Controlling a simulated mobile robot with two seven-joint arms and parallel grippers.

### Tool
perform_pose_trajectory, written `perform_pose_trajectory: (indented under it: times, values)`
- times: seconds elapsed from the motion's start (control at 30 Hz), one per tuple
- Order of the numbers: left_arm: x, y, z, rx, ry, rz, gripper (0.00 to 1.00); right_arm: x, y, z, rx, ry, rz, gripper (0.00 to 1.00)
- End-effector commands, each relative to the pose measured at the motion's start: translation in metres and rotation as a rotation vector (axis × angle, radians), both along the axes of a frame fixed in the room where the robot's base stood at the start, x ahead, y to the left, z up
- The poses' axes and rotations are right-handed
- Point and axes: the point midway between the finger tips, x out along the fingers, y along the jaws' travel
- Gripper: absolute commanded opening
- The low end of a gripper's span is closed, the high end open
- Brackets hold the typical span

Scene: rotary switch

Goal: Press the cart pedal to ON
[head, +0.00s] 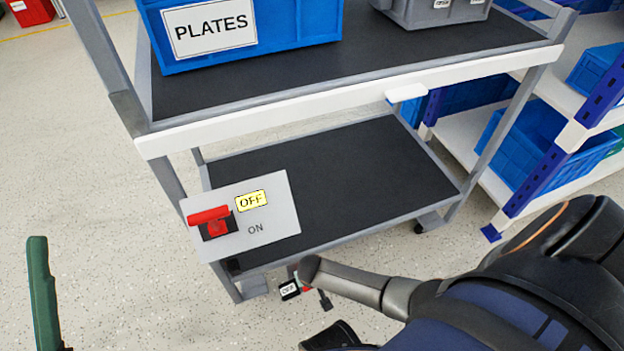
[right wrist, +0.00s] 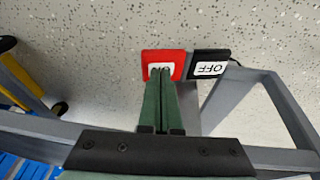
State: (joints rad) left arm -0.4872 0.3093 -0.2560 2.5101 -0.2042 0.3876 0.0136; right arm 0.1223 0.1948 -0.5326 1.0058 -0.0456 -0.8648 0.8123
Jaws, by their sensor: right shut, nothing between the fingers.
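The cart pedal has a red half (right wrist: 178,58) with a partly covered white label and a black half (right wrist: 199,74) marked OFF. In the head view the pedal (head: 289,289) is small and partly hidden by my right arm, below the cart's lower shelf. My right gripper (right wrist: 160,84) is shut and empty. Its green fingertips overlap the red half in the wrist view; I cannot tell whether they touch it. My left gripper (head: 38,245) shows only as a green finger at the lower left edge, away from the cart.
A grey cart (head: 330,90) carries a blue PLATES bin (head: 250,55). A panel (head: 270,200) on it has a red rotary handle (head: 208,214), with OFF lit yellow. A shelf rack (head: 560,160) with blue bins stands at right.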

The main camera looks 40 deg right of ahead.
Motion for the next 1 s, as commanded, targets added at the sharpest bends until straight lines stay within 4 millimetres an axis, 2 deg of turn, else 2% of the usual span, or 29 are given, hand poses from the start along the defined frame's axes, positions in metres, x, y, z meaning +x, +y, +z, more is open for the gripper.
perform_pose_trajectory:
  times: [1.0]
  values:
    - [-0.0004, 0.0011, 0.0074, -0.006, -0.002, -0.001, 0.50, -0.0019, -0.0074, -0.0048, 0.127, -0.031, -0.001, 0.00]
